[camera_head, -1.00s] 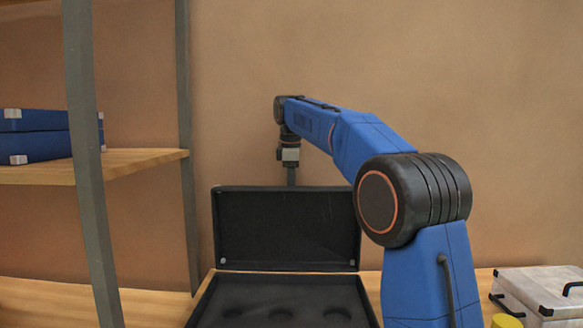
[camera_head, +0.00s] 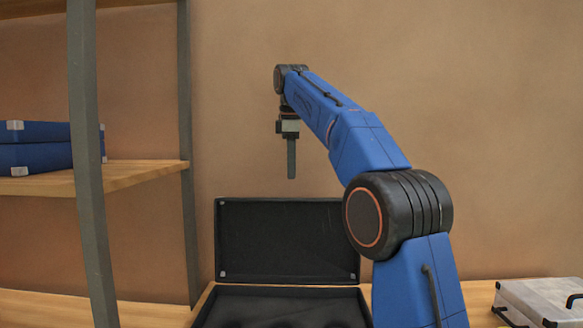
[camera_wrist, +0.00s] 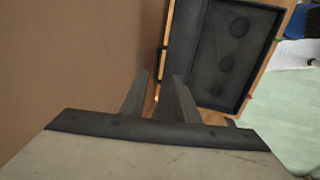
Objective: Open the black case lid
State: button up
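The black case stands open on the wooden surface. Its lid (camera_head: 285,240) is raised upright against the wall side in the head view, and its base (camera_head: 285,292) lies flat in front. The wrist view shows the base's dark interior (camera_wrist: 232,75) with several round recesses, and the lid (camera_wrist: 185,45) edge-on beside it. My gripper (camera_head: 291,176) hangs above the lid, pointing down, clear of it and empty. In the wrist view its two fingers (camera_wrist: 155,95) stand apart with a gap between them.
A wooden shelf (camera_head: 130,175) on grey posts (camera_head: 90,190) stands at the left, holding blue cases (camera_head: 38,145). A silver case (camera_head: 540,300) lies at the right. The brown wall is close behind the lid. The wrist view shows green floor (camera_wrist: 295,110) beyond the surface's edge.

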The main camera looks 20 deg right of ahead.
jog(key=shift+d, duration=0.1)
grip_shut()
jog(key=d+m, duration=0.7)
jog(key=m, duration=1.1)
send_near(335, 187)
jog(key=s+a, duration=0.1)
jog(key=s, duration=0.2)
jog(key=x, duration=0.9)
jog(key=shift+w+a+f, duration=0.1)
jog(key=shift+f, duration=0.1)
jog(key=shift+s+a+f, duration=0.1)
jog(key=shift+s+a, duration=0.1)
jog(key=shift+s, duration=0.35)
jog(key=shift+s+a, duration=0.2)
jog(key=shift+s, duration=0.35)
jog(key=shift+s+a, duration=0.2)
jog(key=shift+s, duration=0.5)
